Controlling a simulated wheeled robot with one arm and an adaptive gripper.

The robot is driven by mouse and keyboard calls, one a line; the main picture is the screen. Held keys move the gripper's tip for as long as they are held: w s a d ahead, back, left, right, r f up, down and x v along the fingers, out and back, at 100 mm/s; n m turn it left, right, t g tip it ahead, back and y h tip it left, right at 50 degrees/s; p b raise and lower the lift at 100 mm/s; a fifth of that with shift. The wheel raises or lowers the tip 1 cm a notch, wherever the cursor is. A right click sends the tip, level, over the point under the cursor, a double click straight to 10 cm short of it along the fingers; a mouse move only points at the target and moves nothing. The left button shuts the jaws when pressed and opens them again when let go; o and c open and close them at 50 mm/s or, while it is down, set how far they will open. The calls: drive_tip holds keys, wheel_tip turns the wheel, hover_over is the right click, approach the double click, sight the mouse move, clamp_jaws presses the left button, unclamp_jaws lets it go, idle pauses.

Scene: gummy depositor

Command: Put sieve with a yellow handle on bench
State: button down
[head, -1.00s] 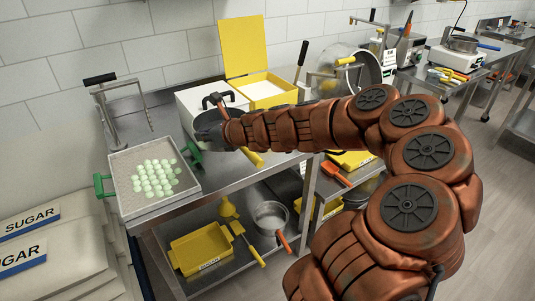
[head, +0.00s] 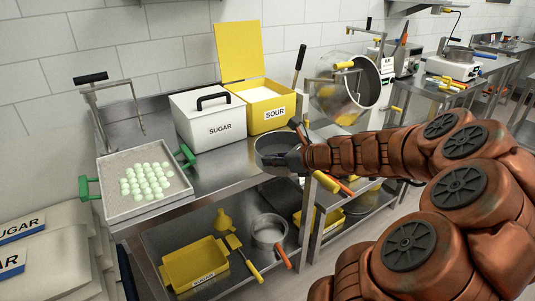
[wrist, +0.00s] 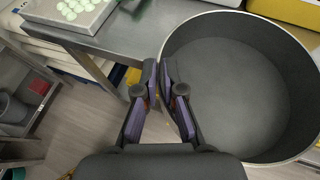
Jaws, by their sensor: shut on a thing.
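The sieve with a yellow handle (head: 277,142) is a wide, round, dark grey pan with a pale rim. Its yellow handle (head: 327,181) points toward the front right in the head view. My gripper (head: 268,160) is shut on the sieve's rim; the wrist view shows the fingers (wrist: 164,82) pinching the near left rim of the sieve (wrist: 235,90), which looks empty. The sieve is at the right part of the steel bench (head: 212,180), near its front edge. I cannot tell whether its underside touches the bench top.
On the bench stand a tray of green gummies (head: 122,203), a white sugar box (head: 208,122) and an open yellow sour box (head: 268,108). A drum machine (head: 345,92) is at the right. The lower shelf holds a yellow bin (head: 196,264) and a pot (head: 268,232).

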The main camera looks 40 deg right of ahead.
sight(271, 145)
drive_tip(key=w+d, duration=0.3)
drive_tip(key=w, duration=0.1)
drive_tip(key=w+d+f+p, duration=0.1)
drive_tip(key=w+d, duration=0.2)
drive_tip(key=w, duration=0.1)
drive_tip(key=w+d+p, duration=0.1)
drive_tip(key=w+d, duration=0.2)
drive_tip(key=w, duration=0.1)
drive_tip(key=shift+w+d+f, duration=0.25)
drive_tip(key=shift+w, duration=0.05)
drive_tip(key=shift+f, duration=1.7)
drive_tip(key=c, duration=1.3)
unclamp_jaws()
drive_tip(key=shift+f, duration=0.1)
drive_tip(key=v, duration=1.2)
drive_tip(key=shift+s+b, duration=0.1)
drive_tip(key=shift+b, duration=0.3)
drive_tip(key=shift+a, duration=0.15)
